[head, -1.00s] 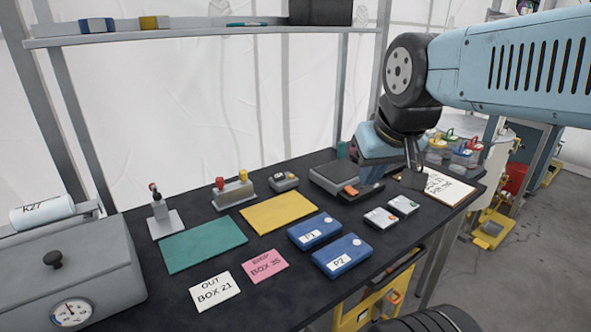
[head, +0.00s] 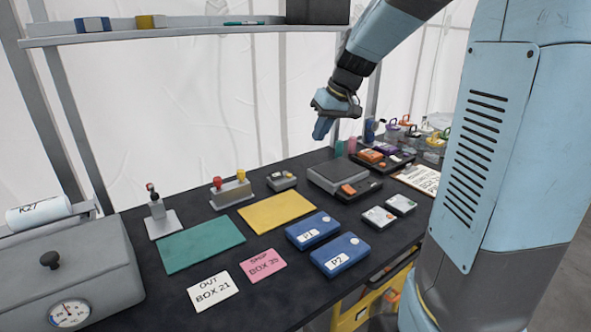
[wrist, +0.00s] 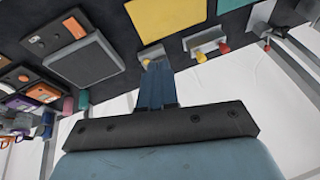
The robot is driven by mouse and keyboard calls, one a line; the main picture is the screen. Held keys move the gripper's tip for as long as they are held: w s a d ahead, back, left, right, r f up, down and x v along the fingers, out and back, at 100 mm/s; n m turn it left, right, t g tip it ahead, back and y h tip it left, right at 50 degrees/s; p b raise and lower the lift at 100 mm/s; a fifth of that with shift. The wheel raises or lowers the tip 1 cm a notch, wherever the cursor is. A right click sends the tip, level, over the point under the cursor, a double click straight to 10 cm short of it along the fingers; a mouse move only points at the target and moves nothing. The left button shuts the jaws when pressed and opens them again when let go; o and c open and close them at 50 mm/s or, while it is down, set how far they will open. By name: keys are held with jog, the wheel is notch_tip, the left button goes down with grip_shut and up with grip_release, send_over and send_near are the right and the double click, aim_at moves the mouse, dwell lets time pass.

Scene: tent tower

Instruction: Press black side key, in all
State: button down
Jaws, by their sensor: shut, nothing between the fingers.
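My gripper (head: 322,130) is shut and empty. It hangs above the back edge of the black table, behind the grey flat-topped scale, pointing down. In the wrist view the shut fingers (wrist: 157,70) point toward a small grey box (wrist: 151,54), whose near part they hide. The same small grey box with a dark top (head: 283,181) stands at the table's back in the head view, left of the scale. My gripper is apart from it. I cannot make out a black side key on any device.
The scale (head: 337,177) with an orange key is right of the box. A stand with red and yellow knobs (head: 231,191) is left, a yellow mat (head: 277,212) in front. Blue boxes P1 (head: 313,230) and P2 (head: 341,254) lie nearer. A shelf (head: 190,34) runs above the back.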

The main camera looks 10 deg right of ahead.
jog(key=w+d+f+y, duration=0.1)
jog(key=w+d+f, duration=0.1)
jog(key=w+f, duration=0.3)
jog(key=w+d+f+n+y, duration=0.1)
jog(key=w+d+f, duration=0.1)
jog(key=w+f, duration=0.3)
jog(key=w+d+f+y, duration=0.1)
jog(key=w+f, duration=0.4)
jog(key=w, duration=0.5)
jog(key=shift+w+d+f+y, duration=0.15)
jog(key=shift+w+d+f, duration=0.05)
jog(key=shift+d, duration=0.15)
jog(key=shift+w+d+f+y, duration=0.15)
jog(key=shift+d, duration=0.2)
jog(key=x, duration=1)
jog(key=shift+s, duration=0.1)
